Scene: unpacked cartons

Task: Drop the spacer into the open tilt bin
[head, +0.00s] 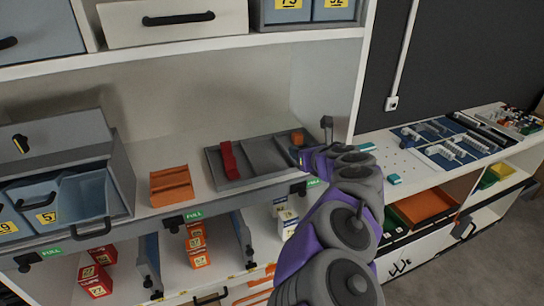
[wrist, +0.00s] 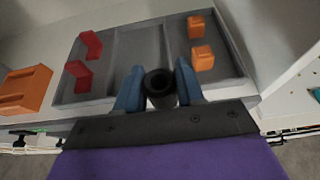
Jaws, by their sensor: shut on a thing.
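My gripper (wrist: 160,82) is shut on the spacer (wrist: 160,88), a black hollow cylinder gripped between two blue fingers in the wrist view. It is over the front part of the grey divided tray (wrist: 120,65). In the head view my gripper (head: 298,154) is at the tray's right end, and the spacer cannot be made out there. The open tilt bin (head: 72,203) is a grey-blue bin at the left of the shelf in the head view, tilted outward with its top open. My gripper is well to its right, apart from it.
The tray holds red pieces (wrist: 82,72) at left and orange blocks (wrist: 203,58) at right. An orange holder (head: 171,186) stands between tray and bin. A shelf board (head: 180,45) is overhead. A side panel (head: 330,70) bounds the shelf at right. Small cartons (head: 95,280) sit below.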

